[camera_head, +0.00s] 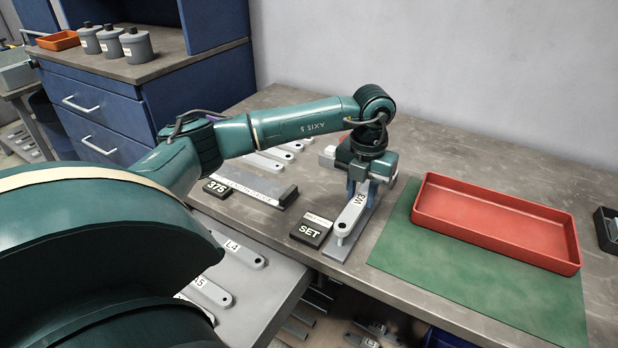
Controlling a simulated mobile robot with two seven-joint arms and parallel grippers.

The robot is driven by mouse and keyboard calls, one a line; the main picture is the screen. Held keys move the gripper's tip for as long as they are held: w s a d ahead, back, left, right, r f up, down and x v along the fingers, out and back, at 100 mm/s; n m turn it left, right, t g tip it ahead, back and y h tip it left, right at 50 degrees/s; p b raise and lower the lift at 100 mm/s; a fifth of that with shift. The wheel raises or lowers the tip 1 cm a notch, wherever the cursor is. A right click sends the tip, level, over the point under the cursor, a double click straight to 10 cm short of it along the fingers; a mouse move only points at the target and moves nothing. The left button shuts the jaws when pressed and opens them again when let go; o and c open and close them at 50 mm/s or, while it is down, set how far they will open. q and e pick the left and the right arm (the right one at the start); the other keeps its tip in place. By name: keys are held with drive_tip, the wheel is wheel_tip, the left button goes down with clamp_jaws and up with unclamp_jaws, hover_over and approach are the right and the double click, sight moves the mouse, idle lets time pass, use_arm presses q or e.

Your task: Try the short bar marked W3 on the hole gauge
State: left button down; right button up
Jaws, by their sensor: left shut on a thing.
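The short grey bar marked W3 (351,212) is held in my left gripper (361,185), which is shut on its far part. The bar points toward the front of the bench, and its near end, with a hole, lies over a post on a narrow grey gauge base (338,253). I take this base, beside the block marked SET (311,231), for the hole gauge. I cannot tell whether the hole is down around a pin or only above it. The gripper hides the far end of the bar and the gauge. My right gripper is not in view.
A red tray (480,247) sits empty on a green mat (408,248) to the right. Bars, including L4 (243,253), lie on a lower grey surface. A black box (606,238) stands far right.

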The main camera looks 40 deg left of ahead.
use_arm(q)
drive_tip(key=shift+r, duration=0.15)
idle(0.3)
drive_tip(key=shift+f, duration=0.35)
drive_tip(key=shift+f+b, duration=0.2)
drive_tip(key=shift+b, duration=0.15)
drive_tip(key=shift+f+b, duration=0.5)
drive_tip(key=shift+f, duration=0.3)
drive_tip(key=shift+f+b, duration=0.45)
drive_tip(key=shift+f, duration=0.25)
idle(1.9)
drive_tip(key=c, duration=1)
unclamp_jaws()
